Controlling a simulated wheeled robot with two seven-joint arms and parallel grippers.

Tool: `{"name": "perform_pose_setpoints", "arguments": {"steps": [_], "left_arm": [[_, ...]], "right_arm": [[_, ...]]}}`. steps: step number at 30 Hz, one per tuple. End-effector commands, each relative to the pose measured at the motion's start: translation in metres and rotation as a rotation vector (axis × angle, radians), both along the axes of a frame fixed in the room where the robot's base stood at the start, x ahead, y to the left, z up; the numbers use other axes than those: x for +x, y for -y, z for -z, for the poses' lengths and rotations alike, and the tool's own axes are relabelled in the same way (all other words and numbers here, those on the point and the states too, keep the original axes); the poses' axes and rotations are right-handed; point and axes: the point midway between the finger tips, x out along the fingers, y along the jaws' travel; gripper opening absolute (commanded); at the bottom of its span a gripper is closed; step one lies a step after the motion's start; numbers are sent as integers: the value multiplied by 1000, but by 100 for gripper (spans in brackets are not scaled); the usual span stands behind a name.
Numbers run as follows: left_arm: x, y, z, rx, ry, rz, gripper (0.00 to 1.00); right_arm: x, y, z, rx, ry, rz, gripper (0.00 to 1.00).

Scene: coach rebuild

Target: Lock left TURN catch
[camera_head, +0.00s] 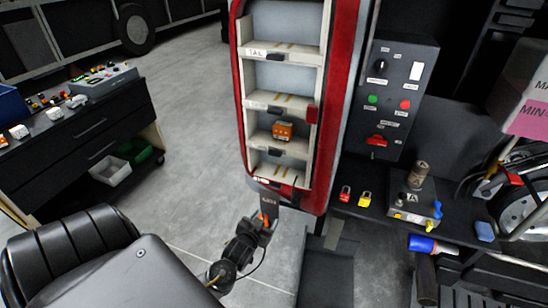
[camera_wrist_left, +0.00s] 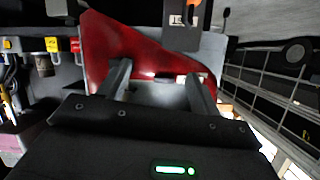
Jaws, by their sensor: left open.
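A red-framed cabinet (camera_head: 338,100) with open pale shelves stands in the middle of the head view. A small dark plate with pale lettering (camera_head: 268,199) sits just under its lower edge; I cannot read it as TURN. A dark plate with a white and orange mark (camera_wrist_left: 183,28) shows at the top of the left wrist view. My left gripper (camera_head: 267,215) is just below the cabinet's lower edge. In the left wrist view its fingers (camera_wrist_left: 159,72) are apart, with red panel (camera_wrist_left: 125,45) behind them and nothing between. The catch's own state cannot be made out. My right gripper is out of view.
An orange block (camera_head: 282,131) sits on a cabinet shelf. A control box (camera_head: 391,100) is at right. Red and yellow padlocks (camera_head: 364,199) and a grey device (camera_head: 413,208) are on the dark bench. A drawer unit (camera_head: 95,140) is at left. Grey floor lies between.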

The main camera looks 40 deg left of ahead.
Motion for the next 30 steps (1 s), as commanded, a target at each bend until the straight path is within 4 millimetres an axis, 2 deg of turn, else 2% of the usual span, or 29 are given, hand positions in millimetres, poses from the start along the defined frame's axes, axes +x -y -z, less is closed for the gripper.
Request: {"name": "perform_pose_setpoints", "arguments": {"steps": [1,3,6,9,12,19,30], "left_arm": [[9,-4,-45,-5,91,-11,64],[14,-9,-96,-16,193,-28,64],[14,-12,-149,-32,301,-42,64],[12,-14,-179,-42,362,-48,64],[10,-14,-191,-48,388,-52,64],[19,-17,-194,-48,391,-52,64],[81,-39,-195,-47,389,-50,64]], "right_arm": [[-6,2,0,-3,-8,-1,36],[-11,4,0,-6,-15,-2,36],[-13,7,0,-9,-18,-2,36],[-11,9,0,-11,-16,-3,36],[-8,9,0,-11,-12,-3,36],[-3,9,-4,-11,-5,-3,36],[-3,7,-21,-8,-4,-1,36]]}}
